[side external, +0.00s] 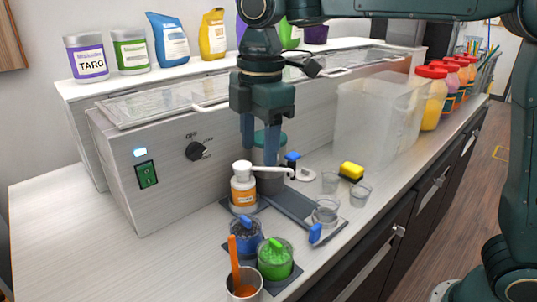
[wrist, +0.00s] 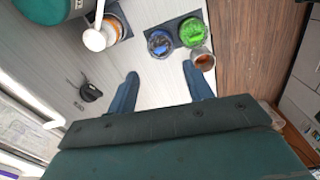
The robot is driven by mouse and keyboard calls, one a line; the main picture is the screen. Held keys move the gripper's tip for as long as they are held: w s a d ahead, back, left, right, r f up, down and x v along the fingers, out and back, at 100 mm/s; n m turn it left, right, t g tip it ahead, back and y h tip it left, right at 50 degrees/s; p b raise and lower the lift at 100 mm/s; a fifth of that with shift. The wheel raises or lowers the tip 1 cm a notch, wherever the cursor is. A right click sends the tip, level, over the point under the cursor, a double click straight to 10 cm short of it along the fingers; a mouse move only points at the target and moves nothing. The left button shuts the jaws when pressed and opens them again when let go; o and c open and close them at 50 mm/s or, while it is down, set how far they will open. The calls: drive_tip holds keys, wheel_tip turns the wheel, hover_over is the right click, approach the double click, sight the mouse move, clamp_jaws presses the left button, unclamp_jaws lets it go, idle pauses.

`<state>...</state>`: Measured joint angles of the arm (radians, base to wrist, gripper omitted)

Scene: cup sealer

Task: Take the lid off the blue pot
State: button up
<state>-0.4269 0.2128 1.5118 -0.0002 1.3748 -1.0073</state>
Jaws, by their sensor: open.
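The blue pot (side external: 247,238) is a small clear jar with blue contents and a lid with a blue knob (side external: 243,222). It stands on a dark mat, and its lid is on. In the wrist view the blue pot (wrist: 160,43) lies just beyond the fingertips, between their lines. My gripper (side external: 265,155) is open and empty, above and behind the pot in the side view. It points down, apart from the pot. In the wrist view my gripper (wrist: 160,72) shows both fingers spread with bare counter between them.
A green pot (side external: 275,262) stands beside the blue one, and a metal cup (side external: 243,284) with an orange spoon is in front. A white pump bottle (side external: 243,190) stands close behind. The left counter is clear.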

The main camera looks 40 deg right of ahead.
drive_tip(key=shift+w+a+f+n, duration=0.2)
drive_tip(key=shift+a+n, duration=0.05)
drive_tip(key=shift+a, duration=0.2)
drive_tip(key=shift+w+a+f+n, duration=0.15)
drive_tip(key=shift+w+a+n, duration=0.15)
drive_tip(key=shift+a, duration=0.15)
drive_tip(key=shift+w+a+f+n, duration=0.15)
drive_tip(key=shift+a+f+n, duration=0.1)
drive_tip(key=shift+a, duration=0.2)
hover_over(246, 218)
drive_tip(key=shift+a+f, duration=0.1)
drive_tip(key=shift+f, duration=4.15)
drive_tip(key=shift+f, duration=0.1)
drive_tip(key=shift+f, duration=2.5)
drive_tip(key=shift+c, duration=0.2)
drive_tip(key=c, duration=1)
